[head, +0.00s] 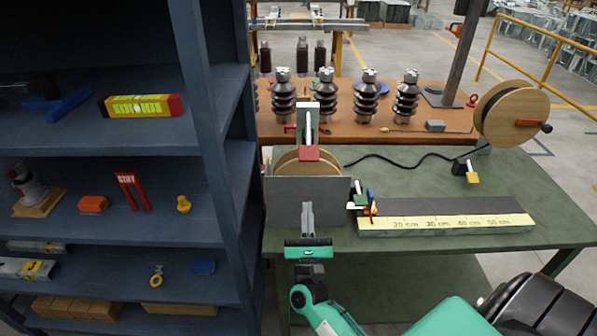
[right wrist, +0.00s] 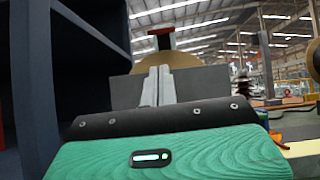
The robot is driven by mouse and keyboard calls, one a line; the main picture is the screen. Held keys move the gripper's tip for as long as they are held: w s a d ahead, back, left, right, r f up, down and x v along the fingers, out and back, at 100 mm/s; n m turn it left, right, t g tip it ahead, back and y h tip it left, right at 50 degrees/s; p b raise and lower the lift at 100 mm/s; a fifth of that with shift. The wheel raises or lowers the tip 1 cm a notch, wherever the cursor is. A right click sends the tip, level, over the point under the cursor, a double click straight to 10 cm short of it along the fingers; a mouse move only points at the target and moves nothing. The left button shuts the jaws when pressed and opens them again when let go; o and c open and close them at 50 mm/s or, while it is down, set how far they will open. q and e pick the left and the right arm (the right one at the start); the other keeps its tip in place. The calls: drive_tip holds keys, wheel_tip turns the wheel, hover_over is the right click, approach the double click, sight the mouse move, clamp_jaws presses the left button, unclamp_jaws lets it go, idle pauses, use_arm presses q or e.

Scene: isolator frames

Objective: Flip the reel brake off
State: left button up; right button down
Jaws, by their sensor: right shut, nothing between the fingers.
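A wooden reel (head: 285,163) sits behind a grey housing plate (head: 280,202) on the green bench. A grey upright bar with a red block (head: 308,153), which looks like the brake lever, stands at the reel's top. In the right wrist view the red part (right wrist: 160,31) shows above the reel (right wrist: 183,60) and the grey plate (right wrist: 124,90). My right gripper (head: 307,207) is shut and empty, in front of the plate and below the red block. Its fingers (right wrist: 158,72) point up toward the plate; contact cannot be told. My left gripper is not in view.
A blue shelf unit (head: 232,165) stands close on the left. A ruler block (head: 450,224) and small coloured parts (head: 366,203) lie right of the housing. A black cable (head: 415,157) runs toward a second reel (head: 510,110). Insulators (head: 326,95) stand behind.

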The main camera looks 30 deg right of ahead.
drive_tip(key=shift+s+d+r+m+h, duration=0.1)
drive_tip(key=shift+d+r+m+h, duration=0.1)
drive_tip(key=shift+m+h, duration=0.2)
drive_tip(key=shift+p+x, duration=2.55)
drive_tip(key=shift+x, duration=2.45)
